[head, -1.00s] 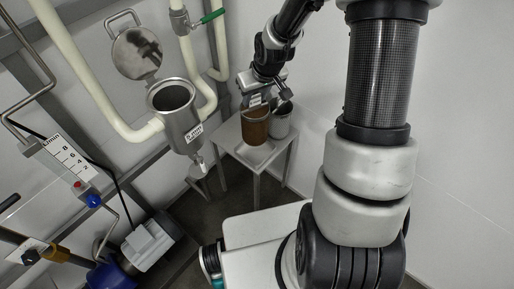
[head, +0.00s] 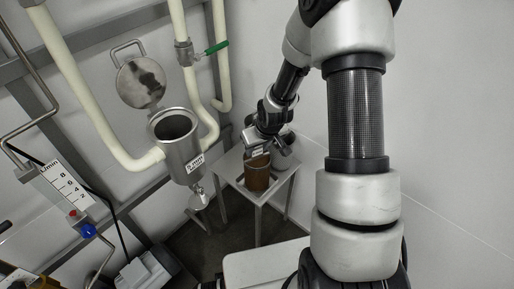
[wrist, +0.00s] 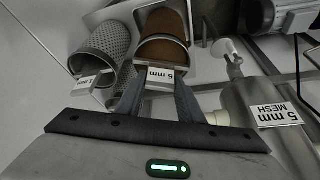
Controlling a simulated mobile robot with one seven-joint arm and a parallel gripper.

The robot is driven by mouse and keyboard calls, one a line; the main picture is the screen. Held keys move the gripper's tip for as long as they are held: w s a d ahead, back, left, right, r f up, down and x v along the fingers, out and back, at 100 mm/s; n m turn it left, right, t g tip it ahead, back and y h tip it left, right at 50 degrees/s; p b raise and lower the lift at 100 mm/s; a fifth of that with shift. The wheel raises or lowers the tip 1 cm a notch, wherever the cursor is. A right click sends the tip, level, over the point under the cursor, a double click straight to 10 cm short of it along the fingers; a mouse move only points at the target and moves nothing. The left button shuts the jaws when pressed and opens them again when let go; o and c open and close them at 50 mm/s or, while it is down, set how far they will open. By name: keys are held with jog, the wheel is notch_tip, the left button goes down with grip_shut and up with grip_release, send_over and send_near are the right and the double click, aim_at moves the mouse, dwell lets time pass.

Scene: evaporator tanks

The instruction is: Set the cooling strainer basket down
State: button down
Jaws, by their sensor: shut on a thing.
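The brown, rust-coloured strainer basket (head: 257,178) is in my gripper (head: 262,150), upright over the small grey table (head: 284,181). In the wrist view my gripper (wrist: 158,84) is shut on the basket's white "5 mm" tag (wrist: 160,76), with the brown basket (wrist: 164,28) beyond the fingers. From these views I cannot tell whether the basket's base touches the tabletop.
The strainer housing (head: 180,150) with its "5 mm mesh" label stands left of the table, its round lid (head: 141,82) open. It also shows in the wrist view (wrist: 258,105). Cream pipes (head: 92,95) and a green-handled valve (head: 216,47) are nearby. A white wall is close behind.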

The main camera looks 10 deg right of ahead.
jog(key=c, duration=1.2)
grip_release()
jog(key=shift+f, duration=0.1)
jog(key=shift+s+r+p, duration=0.1)
jog(key=shift+r+p, duration=0.2)
jog(key=shift+r, duration=0.2)
jog(key=p+v, duration=0.2)
jog(key=v, duration=0.9)
jog(key=shift+p, duration=0.35)
jog(key=shift+s+r, duration=0.1)
jog(key=shift+r, duration=0.05)
